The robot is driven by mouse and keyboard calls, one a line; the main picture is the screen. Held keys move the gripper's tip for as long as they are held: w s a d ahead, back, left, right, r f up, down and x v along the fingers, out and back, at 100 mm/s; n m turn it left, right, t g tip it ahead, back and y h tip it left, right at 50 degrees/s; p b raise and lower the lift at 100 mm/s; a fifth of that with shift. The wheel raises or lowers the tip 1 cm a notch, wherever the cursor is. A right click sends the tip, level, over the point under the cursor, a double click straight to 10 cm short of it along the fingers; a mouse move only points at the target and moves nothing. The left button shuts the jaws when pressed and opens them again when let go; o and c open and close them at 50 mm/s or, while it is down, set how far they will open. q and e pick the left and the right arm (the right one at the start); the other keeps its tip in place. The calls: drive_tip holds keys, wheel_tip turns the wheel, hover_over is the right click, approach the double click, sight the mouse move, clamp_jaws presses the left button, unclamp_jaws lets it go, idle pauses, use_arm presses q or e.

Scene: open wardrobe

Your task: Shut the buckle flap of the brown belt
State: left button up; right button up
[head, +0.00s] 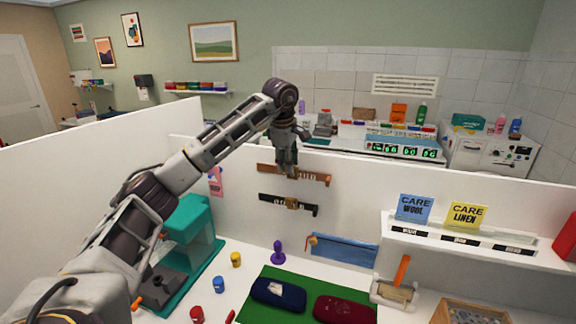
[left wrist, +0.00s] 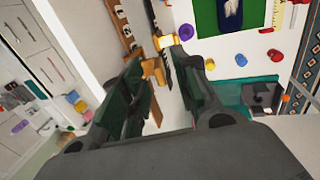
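The brown belt (head: 312,178) is a narrow strip on the white panel in the middle of the head view. It also shows in the left wrist view (left wrist: 122,25), running down between the fingers. An orange-gold piece (left wrist: 152,70), which looks like its buckle, lies between my fingertips and sticks out. I cannot tell how far its flap stands open. My left gripper (head: 287,168) points down in front of the belt and hides its middle. In the left wrist view its fingers (left wrist: 162,85) are apart, and no firm grip shows. My right gripper is not in view.
A black belt (head: 272,201) with a gold-brown buckle hangs just below. A blue cloth (head: 343,250) hangs lower right. A white shelf (head: 470,237) with care cards stands right. Below are a green mat (head: 257,304), a purple peg (head: 278,252) and a teal machine (head: 190,222).

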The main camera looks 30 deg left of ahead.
use_arm(q)
drive_tip(key=shift+x, duration=0.9)
clamp_jaws()
